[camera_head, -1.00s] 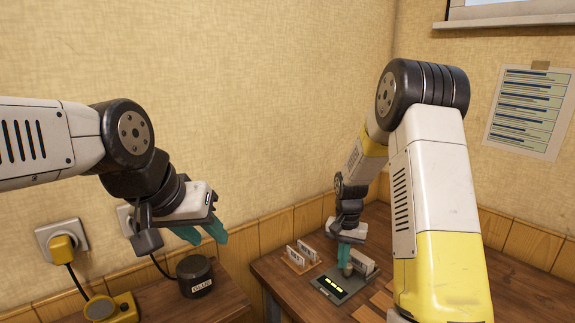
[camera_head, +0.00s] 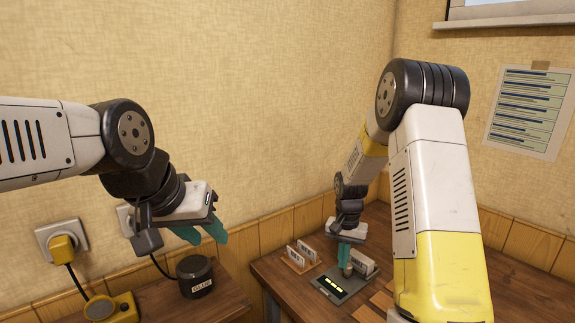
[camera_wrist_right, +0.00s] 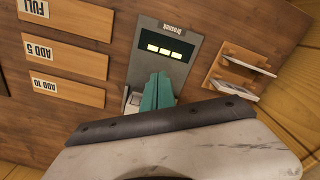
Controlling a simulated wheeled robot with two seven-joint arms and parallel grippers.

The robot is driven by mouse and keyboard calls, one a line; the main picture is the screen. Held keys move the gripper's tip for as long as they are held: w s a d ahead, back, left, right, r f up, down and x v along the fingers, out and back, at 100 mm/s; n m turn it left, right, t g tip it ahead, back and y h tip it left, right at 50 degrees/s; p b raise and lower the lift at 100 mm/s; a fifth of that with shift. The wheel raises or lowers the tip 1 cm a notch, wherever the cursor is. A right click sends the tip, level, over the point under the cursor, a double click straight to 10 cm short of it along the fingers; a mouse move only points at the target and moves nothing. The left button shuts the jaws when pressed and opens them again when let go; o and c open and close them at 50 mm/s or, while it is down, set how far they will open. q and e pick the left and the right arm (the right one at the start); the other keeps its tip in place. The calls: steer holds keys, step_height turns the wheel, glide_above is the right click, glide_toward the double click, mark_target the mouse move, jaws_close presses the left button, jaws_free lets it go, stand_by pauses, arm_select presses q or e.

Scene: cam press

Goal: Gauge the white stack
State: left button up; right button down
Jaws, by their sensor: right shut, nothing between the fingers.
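A dark grey gauge device (camera_head: 352,286) with a few lit yellow bars (camera_head: 333,283) lies on the table; it also shows in the right wrist view (camera_wrist_right: 172,72). A white block or stack (camera_head: 362,263) stands upright at its back right, partly behind my gripper; a piece of it shows beside the fingers (camera_wrist_right: 133,100). My right gripper (camera_head: 344,257) points down at the device, its teal fingers shut and empty (camera_wrist_right: 157,92). Whether the tips touch the device is hidden. My left gripper (camera_head: 203,234) is open and empty, above the left bench.
A wooden rack (camera_head: 298,262) with upright white labelled plates stands left of the device. Wooden boards marked FULL, ADD 5 (camera_wrist_right: 66,58) and ADD 10 lie on its other side. A black GLUE pot (camera_head: 194,275) and a yellow device (camera_head: 112,308) stand on the left bench.

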steer(key=shift+f, duration=0.15)
steer(key=shift+f, duration=2)
steer(key=shift+w+d, duration=0.55)
steer(key=shift+d, duration=0.15)
steer(key=shift+a, duration=0.1)
steer(key=shift+s+a+r, duration=0.1)
steer(key=shift+s+a, duration=0.35)
steer(key=shift+a, duration=0.05)
step_height(320, 180, up, 8)
stand_by(1.1)
